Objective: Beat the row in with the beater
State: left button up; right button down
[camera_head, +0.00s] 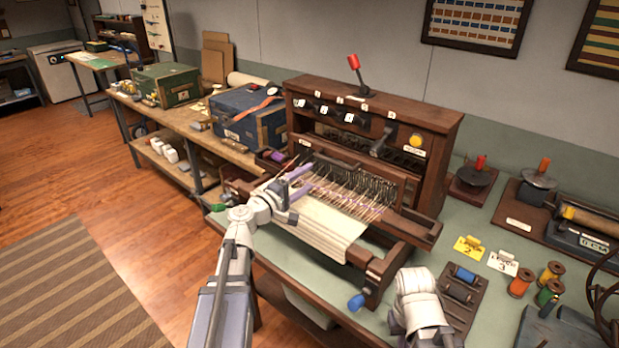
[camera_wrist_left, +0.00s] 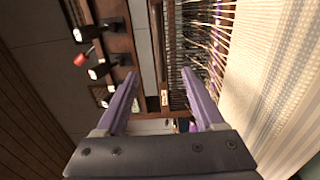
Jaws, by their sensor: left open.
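The wooden loom (camera_head: 403,249) stands on the green-topped table, with pale warp threads and a cream woven cloth (camera_head: 318,222) at its front. A dark wooden crossbar (camera_head: 416,228) with a comb-like row behind it spans the threads; it looks like the beater. My left gripper (camera_head: 304,180) is open above the left part of the cloth and threads. In the left wrist view its purple fingers (camera_wrist_left: 160,74) are spread, with nothing clearly held between them. The cloth (camera_wrist_left: 268,85) lies to the right there. My right arm shows at the lower right; its jaws are not visible.
A red-knobbed lever (camera_head: 354,66) rises from the loom's top. Right of the loom are a spool rack (camera_head: 458,290), colored thread spools (camera_head: 520,283) and small numbered tags (camera_head: 503,262). A blue box (camera_head: 246,112) stands on the bench at left.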

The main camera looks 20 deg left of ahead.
pick_arm(q)
jog(key=x, duration=1)
dwell(0.3)
jog(key=shift+c, duration=0.3)
grip_shut()
dwell(0.3)
jog(key=shift+s, duration=0.1)
